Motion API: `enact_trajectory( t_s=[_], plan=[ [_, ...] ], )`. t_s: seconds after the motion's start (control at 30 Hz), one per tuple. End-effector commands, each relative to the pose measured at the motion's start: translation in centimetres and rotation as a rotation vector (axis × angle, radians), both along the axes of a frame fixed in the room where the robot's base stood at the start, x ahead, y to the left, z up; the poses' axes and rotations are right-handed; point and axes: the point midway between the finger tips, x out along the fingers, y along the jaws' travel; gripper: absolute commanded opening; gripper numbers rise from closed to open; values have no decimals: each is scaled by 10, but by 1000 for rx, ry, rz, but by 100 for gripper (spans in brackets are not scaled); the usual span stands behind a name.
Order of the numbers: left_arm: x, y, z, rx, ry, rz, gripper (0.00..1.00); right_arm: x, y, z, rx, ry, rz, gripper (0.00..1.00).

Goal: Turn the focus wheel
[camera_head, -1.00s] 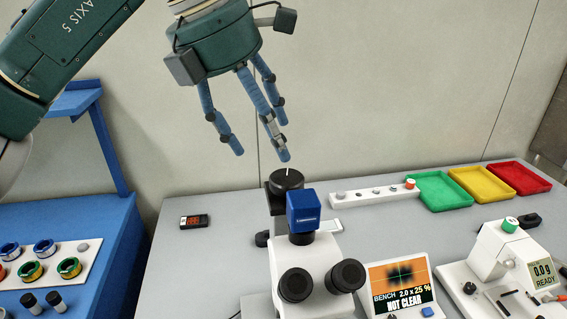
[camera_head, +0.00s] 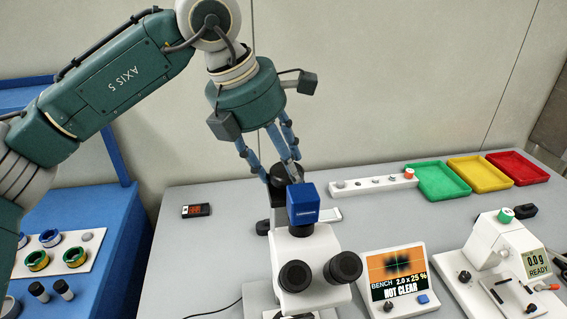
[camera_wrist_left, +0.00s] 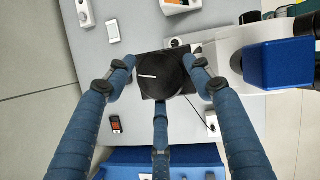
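The focus wheel (camera_head: 281,173) is a black round knob on top of the microscope's column, behind the blue camera block (camera_head: 303,204). In the left wrist view, the wheel (camera_wrist_left: 166,76) shows a white line on its left part. My left gripper (camera_head: 279,174) points down over the wheel. Its three blue fingers, also in the left wrist view (camera_wrist_left: 160,80), are spread around the wheel's rim; I cannot tell whether they touch it. The bench screen (camera_head: 396,273) reads "2.0 x 25 %" and "NOT CLEAR" under a blurred dark cross. My right gripper is not in view.
The white microscope (camera_head: 304,248) with black eyepieces stands in front of the wheel. A white strip (camera_head: 374,184) and green (camera_head: 443,181), yellow (camera_head: 479,173) and red (camera_head: 517,167) trays lie behind right. A white READY machine (camera_head: 500,245) stands right.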

Motion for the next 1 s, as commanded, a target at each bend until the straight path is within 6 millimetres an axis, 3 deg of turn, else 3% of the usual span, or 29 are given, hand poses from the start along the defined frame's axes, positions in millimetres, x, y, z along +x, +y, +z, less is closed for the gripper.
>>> enact_trajectory(
  t_s=[0.03,0.1,0.47,1.0],
  plan=[
    [0,-1,1,-4,-1,-2,36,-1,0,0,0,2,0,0],
    [0,-2,1,-4,-1,-2,24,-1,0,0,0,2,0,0],
    [1,-2,2,-8,-1,-53,23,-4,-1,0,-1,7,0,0],
    [3,-2,4,-11,-3,-411,23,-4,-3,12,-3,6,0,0]
  ],
)
